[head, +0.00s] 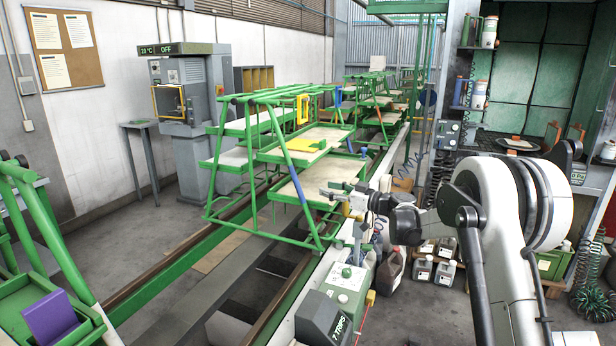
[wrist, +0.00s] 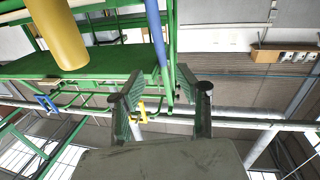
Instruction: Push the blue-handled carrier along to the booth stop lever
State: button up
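The carrier (head: 262,156) is a green tube frame with pale shelves, standing over the floor rail in the middle of the head view. A blue sleeve (head: 296,185) covers part of its near slanted post. The blue sleeve also shows in the wrist view (wrist: 156,32), top centre. My gripper (head: 328,193) is beside the carrier's near right side. In the wrist view its two fingers (wrist: 163,98) are apart. The green lower part of the post shows between or just beyond them; contact cannot be told. I cannot clearly pick out the booth stop lever.
More green carriers (head: 378,103) stand farther along the line, and another frame (head: 45,215) stands at near left. A control box (head: 346,275) and a display (head: 331,318) sit on the right-hand rail. Jugs (head: 391,269) stand on the floor right. The left aisle floor is clear.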

aim_at(296, 180)
jog(key=x, duration=1.4)
jog(key=shift+f+p, duration=0.1)
jog(key=shift+p, duration=0.2)
grip_shut()
